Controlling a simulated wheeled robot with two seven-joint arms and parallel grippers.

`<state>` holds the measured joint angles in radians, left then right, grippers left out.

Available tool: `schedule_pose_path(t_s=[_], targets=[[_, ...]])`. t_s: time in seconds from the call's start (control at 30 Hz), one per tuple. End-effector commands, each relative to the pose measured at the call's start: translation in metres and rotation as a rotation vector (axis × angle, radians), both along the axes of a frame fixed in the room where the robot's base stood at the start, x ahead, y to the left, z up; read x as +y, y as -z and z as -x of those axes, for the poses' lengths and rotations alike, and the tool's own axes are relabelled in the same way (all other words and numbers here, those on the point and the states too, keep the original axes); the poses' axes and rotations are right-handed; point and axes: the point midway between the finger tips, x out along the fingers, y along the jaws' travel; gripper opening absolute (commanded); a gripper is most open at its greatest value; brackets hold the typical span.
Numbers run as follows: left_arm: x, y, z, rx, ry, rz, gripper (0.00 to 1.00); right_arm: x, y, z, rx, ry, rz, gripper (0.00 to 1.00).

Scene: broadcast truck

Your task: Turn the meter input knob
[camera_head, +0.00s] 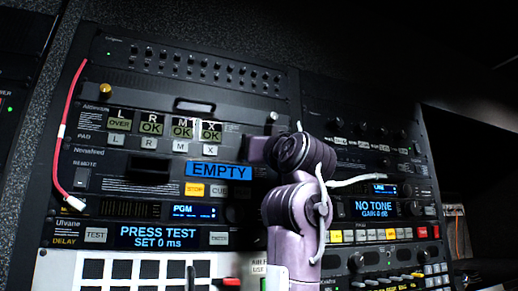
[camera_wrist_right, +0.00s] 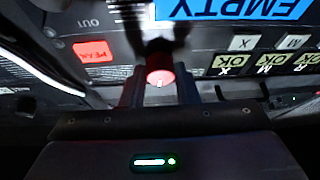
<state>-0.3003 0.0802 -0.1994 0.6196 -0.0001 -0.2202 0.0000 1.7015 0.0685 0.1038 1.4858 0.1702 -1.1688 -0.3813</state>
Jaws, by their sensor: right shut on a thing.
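A red knob (camera_wrist_right: 160,77) with a small white mark sits between the two dark fingers of my right gripper (camera_wrist_right: 160,92) in the right wrist view. The fingers are shut on its sides. In that view the panel is upside down. In the head view my purple-grey right arm covers the knob and the gripper, to the right of the meter windows. The meter windows (camera_head: 166,128) read L OVER, R OK, M OK and X OK. My left gripper is not in view.
A blue EMPTY display (camera_head: 219,171) lies left of my arm and also shows in the wrist view (camera_wrist_right: 232,9). A red PEAK button (camera_wrist_right: 93,50) is close to the gripper. A red cable (camera_head: 62,130) hangs at left. A pale cable (camera_head: 348,181) crosses right of my arm.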

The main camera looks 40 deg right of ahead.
Motion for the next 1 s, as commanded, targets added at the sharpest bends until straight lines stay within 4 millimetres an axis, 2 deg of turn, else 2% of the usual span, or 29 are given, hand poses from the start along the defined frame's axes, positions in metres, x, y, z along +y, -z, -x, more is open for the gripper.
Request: schedule_pose_path(t_s=[0.53,1.0], targets=[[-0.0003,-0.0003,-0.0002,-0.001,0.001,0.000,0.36,0.0043,-0.0023,-0.0004,-0.115,0.001,-0.463,0.05],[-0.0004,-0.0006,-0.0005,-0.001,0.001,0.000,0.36,0.0059,-0.0034,-0.0001,-0.158,-0.001,-0.639,0.05]])
